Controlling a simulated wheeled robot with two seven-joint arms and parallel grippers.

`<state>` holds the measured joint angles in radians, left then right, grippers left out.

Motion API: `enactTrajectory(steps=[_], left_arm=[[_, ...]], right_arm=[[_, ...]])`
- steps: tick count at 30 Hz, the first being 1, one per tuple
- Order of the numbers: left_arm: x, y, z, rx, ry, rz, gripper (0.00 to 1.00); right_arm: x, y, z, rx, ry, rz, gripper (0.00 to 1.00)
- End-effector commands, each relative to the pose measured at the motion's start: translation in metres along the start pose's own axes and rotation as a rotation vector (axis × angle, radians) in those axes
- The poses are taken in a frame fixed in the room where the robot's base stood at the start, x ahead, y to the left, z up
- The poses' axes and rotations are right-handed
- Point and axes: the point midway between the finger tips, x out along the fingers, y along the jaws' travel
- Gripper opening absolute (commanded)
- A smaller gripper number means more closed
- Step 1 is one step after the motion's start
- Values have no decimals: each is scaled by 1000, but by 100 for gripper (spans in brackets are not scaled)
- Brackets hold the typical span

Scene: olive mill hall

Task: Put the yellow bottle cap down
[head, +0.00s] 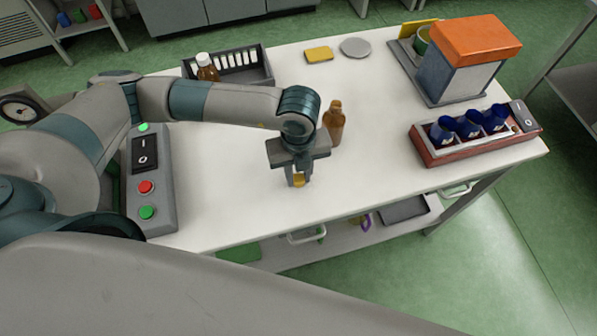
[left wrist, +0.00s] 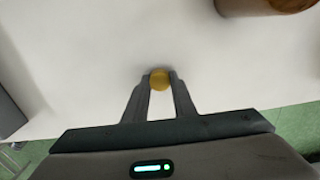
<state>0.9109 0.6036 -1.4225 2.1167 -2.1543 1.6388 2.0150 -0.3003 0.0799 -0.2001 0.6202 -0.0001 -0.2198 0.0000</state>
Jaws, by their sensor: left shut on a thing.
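The yellow bottle cap (head: 299,181) is small and round and sits between the fingertips of my left gripper (head: 298,178). The left gripper points down over the front middle of the white table and is shut on the cap. In the left wrist view the cap (left wrist: 159,79) shows between the two finger ends (left wrist: 159,82), over bare tabletop. I cannot tell whether the cap touches the table. A brown bottle (head: 335,124) stands upright just behind and right of the gripper. My right gripper is not in view.
The white table (head: 230,195) is clear around the gripper. A red rack (head: 470,147) with blue items and an orange-topped machine (head: 465,60) stand right.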

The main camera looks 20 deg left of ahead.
Motion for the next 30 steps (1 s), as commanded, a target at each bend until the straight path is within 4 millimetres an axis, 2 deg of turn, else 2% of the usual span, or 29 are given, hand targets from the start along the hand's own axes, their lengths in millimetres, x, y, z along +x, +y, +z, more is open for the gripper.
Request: enactTrajectory(steps=[4,5,6,7,22,26,30], left_arm=[[4,0,0,0,0,0,0],[3,0,0,0,0,0,31],[2,0,0,0,0,0,41],[2,0,0,0,0,0,43],[-4,-1,0,0,0,-2,43],[-18,-1,0,1,0,-2,43],[-41,-2,1,1,-2,-6,43]], right_arm=[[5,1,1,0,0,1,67],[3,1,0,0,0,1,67],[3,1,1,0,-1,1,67],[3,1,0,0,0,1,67],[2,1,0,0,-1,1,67],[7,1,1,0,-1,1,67],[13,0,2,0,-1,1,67]])
